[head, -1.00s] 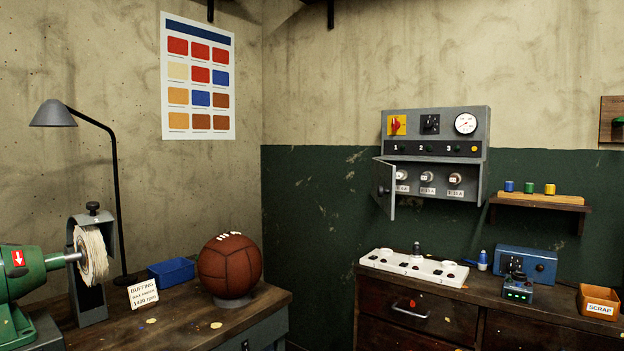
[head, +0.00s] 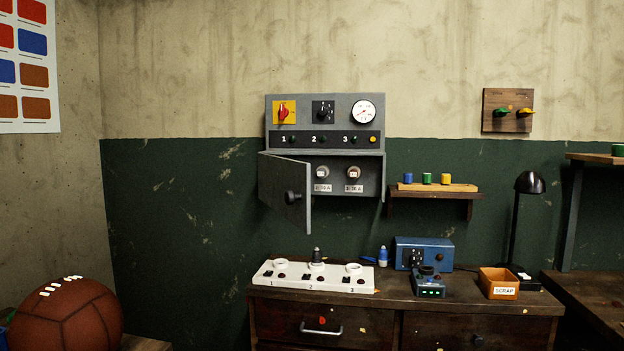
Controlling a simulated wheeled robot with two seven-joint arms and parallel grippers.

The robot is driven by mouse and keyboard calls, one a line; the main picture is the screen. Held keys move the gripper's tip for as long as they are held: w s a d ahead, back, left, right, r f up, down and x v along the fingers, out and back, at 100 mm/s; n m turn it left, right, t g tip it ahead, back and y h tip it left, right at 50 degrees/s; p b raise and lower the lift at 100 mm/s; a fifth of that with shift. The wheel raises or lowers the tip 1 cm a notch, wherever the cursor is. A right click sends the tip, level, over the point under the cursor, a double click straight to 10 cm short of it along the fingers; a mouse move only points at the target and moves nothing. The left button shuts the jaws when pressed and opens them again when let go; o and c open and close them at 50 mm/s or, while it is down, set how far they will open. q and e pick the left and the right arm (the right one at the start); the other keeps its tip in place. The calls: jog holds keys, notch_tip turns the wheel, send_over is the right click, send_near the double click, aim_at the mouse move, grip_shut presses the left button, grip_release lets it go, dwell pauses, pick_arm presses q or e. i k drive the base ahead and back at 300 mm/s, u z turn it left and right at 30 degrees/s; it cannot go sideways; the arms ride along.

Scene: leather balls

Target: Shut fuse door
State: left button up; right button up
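The fuse door (head: 285,191) is a grey panel with a dark round knob, hinged at the left of the grey fuse box (head: 326,106) on the wall. It stands open, swung outward from the lower compartment. It hides the left part of that compartment. Two fuses (head: 338,172) with labels show to the right of the door. Above them are a red switch on a yellow plate, a black switch, a gauge and a row numbered 1 to 3. Neither of my grippers shows in the head view.
A wooden cabinet (head: 407,307) below the box holds a white numbered strip (head: 313,277), a blue box (head: 424,253) and a scrap bin (head: 498,284). A small shelf (head: 435,195) is right of the box. A leather ball (head: 66,318) sits at lower left.

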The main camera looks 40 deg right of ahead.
aim_at(283, 185)
jog(key=z, duration=0.55)
jog(key=i, duration=0.55)
jog(key=u, duration=1.25)
jog(key=k, duration=0.2)
